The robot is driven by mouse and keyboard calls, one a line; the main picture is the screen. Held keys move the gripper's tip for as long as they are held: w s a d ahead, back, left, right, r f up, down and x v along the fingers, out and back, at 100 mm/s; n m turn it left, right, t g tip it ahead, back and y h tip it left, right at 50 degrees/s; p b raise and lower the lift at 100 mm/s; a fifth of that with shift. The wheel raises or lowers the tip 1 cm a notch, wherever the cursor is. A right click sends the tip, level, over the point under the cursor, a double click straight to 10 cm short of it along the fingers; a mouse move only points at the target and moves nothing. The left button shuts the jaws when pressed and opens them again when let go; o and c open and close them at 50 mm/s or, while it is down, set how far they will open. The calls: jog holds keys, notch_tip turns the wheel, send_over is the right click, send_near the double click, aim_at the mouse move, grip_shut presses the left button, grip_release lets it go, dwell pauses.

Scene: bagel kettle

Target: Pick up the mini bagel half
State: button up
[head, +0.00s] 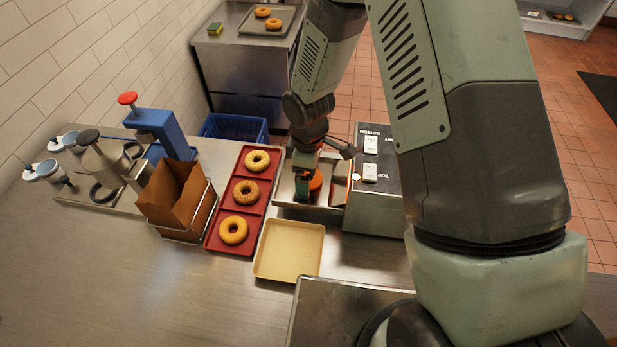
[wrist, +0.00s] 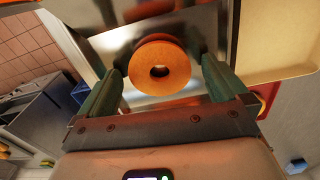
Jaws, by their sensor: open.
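The mini bagel half (wrist: 140,82) is round and orange-brown with a hole in its middle. In the wrist view it lies between the two green fingers of my gripper (wrist: 163,82), with a gap on each side. In the head view the bagel half (head: 316,182) shows as an orange patch on the metal chute of the toaster. My gripper (head: 306,184) is low over that chute, open, with its fingers partly hiding the bagel half.
The toaster's black panel (head: 379,190) stands right of my gripper. A beige tray (head: 289,275) lies empty in front. A red tray (head: 210,242) with three bagels is to the left, beside a brown paper bag (head: 170,203). A blue crate (head: 252,130) is behind.

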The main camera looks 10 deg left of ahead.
jog(key=c, duration=1.1)
jog(key=shift+r, duration=0.1)
jog(key=shift+c, duration=0.3)
notch_tip(320, 180, up, 10)
